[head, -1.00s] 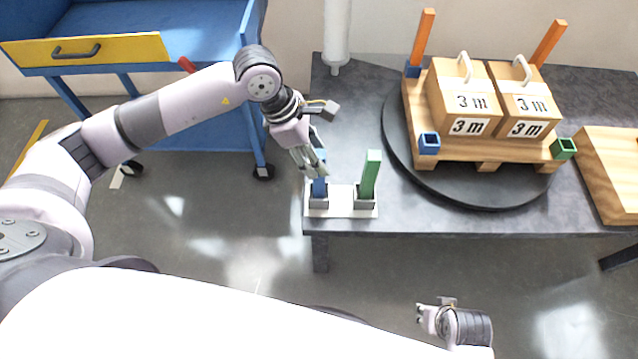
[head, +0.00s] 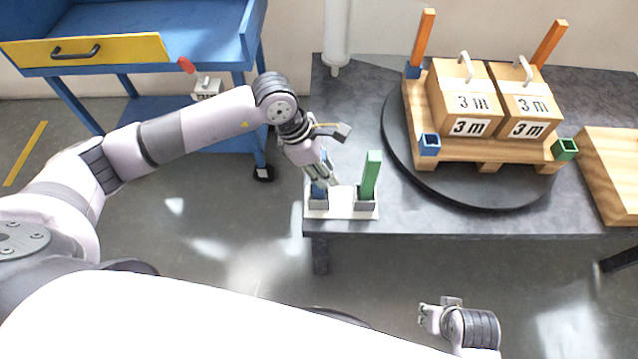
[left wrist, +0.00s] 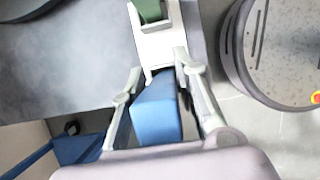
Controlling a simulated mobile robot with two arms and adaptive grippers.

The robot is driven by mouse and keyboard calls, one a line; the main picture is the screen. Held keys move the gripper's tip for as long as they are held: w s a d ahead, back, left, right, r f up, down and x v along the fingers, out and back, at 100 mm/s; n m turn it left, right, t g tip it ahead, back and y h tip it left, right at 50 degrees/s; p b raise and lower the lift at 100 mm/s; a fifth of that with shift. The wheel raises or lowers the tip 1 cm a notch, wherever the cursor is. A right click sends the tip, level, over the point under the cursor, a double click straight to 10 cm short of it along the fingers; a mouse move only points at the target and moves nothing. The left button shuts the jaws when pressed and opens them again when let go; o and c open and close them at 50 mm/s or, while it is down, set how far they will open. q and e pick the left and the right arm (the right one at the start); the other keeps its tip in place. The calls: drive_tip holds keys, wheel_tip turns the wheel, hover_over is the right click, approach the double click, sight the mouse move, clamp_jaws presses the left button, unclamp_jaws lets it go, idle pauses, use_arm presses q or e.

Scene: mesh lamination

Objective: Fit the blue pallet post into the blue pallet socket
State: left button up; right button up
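The blue post (head: 318,188) stands in the left slot of a small white holder (head: 342,213) at the table's front left corner. My left gripper (head: 324,178) comes down over it. In the left wrist view the blue post (left wrist: 156,108) lies between the two fingers of my left gripper (left wrist: 157,82), with gaps beside it, so the gripper looks open around it. The empty blue socket (head: 429,145) is at the pallet's (head: 480,150) front left corner. My right gripper (head: 424,315) is low at the front, away from the table, with fingertips apart and empty.
A green post (head: 371,175) stands close beside the blue one in the holder. The pallet, on a dark round turntable (head: 440,188), carries two boxes (head: 462,100), two orange posts (head: 423,38) and a green socket (head: 565,149). A wooden board (head: 612,170) lies at right.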

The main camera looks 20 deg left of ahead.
use_arm(q)
clamp_jaws()
drive_tip(key=shift+r, duration=0.1)
use_arm(e)
drive_tip(key=shift+w, duration=0.15)
idle(0.3)
